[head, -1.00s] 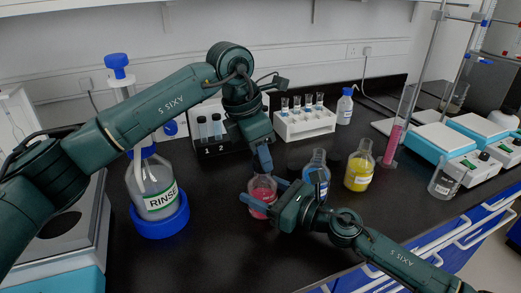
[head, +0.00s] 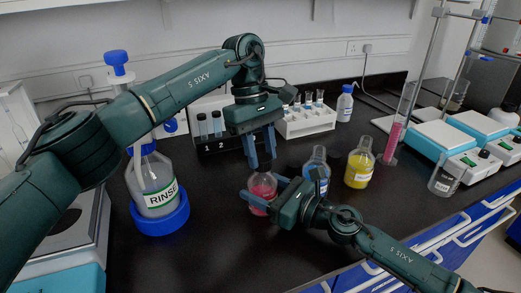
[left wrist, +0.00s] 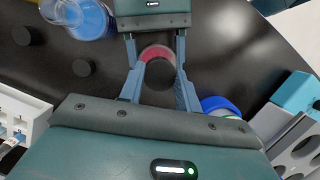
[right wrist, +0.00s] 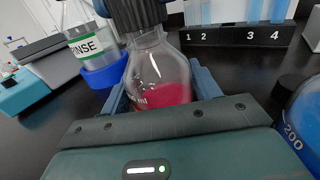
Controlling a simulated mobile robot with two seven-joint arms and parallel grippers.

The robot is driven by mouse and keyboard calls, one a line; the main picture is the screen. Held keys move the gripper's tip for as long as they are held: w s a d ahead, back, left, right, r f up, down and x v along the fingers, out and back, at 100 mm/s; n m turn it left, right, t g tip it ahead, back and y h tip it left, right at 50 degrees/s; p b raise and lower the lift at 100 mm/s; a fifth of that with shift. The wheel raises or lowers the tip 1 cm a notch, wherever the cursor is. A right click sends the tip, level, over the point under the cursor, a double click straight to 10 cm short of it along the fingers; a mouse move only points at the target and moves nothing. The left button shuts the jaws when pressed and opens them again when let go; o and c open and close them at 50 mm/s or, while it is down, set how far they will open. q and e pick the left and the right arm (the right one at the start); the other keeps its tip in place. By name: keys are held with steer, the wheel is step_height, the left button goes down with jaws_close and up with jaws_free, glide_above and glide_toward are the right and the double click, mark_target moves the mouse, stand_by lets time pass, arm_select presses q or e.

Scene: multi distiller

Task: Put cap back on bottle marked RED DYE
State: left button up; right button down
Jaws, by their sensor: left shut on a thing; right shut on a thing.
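The bottle of red liquid (head: 262,190) stands upright on the black bench. My right gripper (head: 265,197) is shut around its body; the right wrist view shows the clear glass and red liquid (right wrist: 165,92), with the label mostly hidden. My left gripper (head: 262,162) is directly above the bottle, fingers pointing down, shut on a black cap (left wrist: 160,74). In the right wrist view the ribbed cap (right wrist: 136,12) is at the top of the bottle's neck. I cannot tell whether it is seated or just above the rim.
Blue (head: 317,170) and yellow (head: 359,165) bottles stand to the right. Two black caps (left wrist: 27,35) (left wrist: 83,67) lie on the bench. The RINSE bottle (head: 157,190) in its blue holder is at left. A numbered vial rack (head: 222,143) and white tube rack (head: 308,123) are behind.

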arm_select(q)
steer(key=m+y, duration=0.1)
steer(key=m, duration=0.3)
steer(key=shift+d+g, duration=0.15)
steer(key=shift+g, duration=0.15)
steer(key=m+y, duration=0.1)
steer(key=m, duration=0.2)
steer(key=shift+m, duration=0.4)
steer(key=m+y, duration=0.1)
steer(key=m, duration=0.6)
steer(key=shift+d+y, duration=0.15)
steer(key=shift+y, duration=0.25)
steer(key=o, duration=0.9)
